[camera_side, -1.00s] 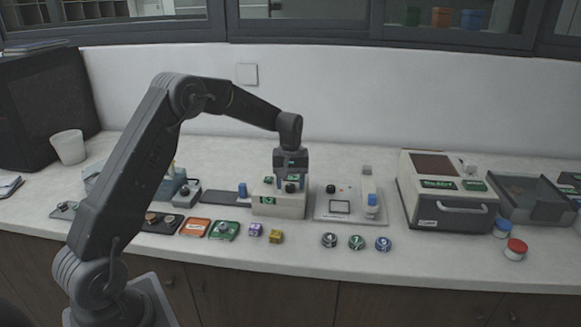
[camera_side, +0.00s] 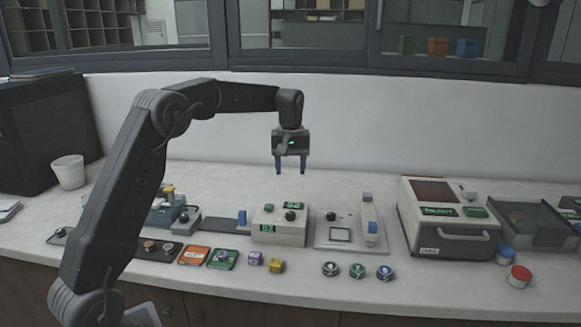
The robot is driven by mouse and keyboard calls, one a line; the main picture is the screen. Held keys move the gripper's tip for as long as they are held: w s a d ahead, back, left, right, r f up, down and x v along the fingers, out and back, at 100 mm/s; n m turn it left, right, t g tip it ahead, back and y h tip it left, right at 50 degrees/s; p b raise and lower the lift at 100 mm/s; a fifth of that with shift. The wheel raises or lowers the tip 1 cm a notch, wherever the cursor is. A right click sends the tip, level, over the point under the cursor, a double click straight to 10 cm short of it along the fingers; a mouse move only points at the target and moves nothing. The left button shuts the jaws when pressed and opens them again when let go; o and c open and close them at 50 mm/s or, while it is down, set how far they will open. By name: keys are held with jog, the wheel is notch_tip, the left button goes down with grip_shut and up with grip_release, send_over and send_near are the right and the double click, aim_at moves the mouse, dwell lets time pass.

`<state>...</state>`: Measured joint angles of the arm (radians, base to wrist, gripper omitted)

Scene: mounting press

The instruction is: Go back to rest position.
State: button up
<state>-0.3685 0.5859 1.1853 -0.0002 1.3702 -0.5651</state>
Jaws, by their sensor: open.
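My gripper (camera_side: 290,168) hangs in the air above the bench, fingers pointing down. Its two blue fingers are apart and nothing is between them. Below it stands a cream box (camera_side: 280,226) with a dark knob on top and green labels. The gripper is clear of the box and of everything on the bench.
Right of the cream box is a white plate with a lever device (camera_side: 368,220), then a large machine with a front handle (camera_side: 448,222). Small round pucks (camera_side: 357,270), coloured cubes (camera_side: 276,265) and trays (camera_side: 194,256) lie along the front. The air around the gripper is free.

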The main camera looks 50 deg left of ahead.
jog(key=s+d+r+m+t, duration=0.3)
jog(key=s+d+r+m, duration=0.35)
jog(key=s+d, duration=0.7)
jog(key=s+d+f+m+t, duration=0.1)
jog(key=s+d+m, duration=0.1)
jog(key=s, duration=0.6)
jog(key=s+d+f+m+t, duration=0.1)
jog(key=s+d+f+m, duration=0.1)
jog(key=s, duration=0.6)
jog(key=shift+s+d+f+t, duration=0.2)
jog(key=shift+d+f+t, duration=0.1)
jog(key=shift+d, duration=0.5)
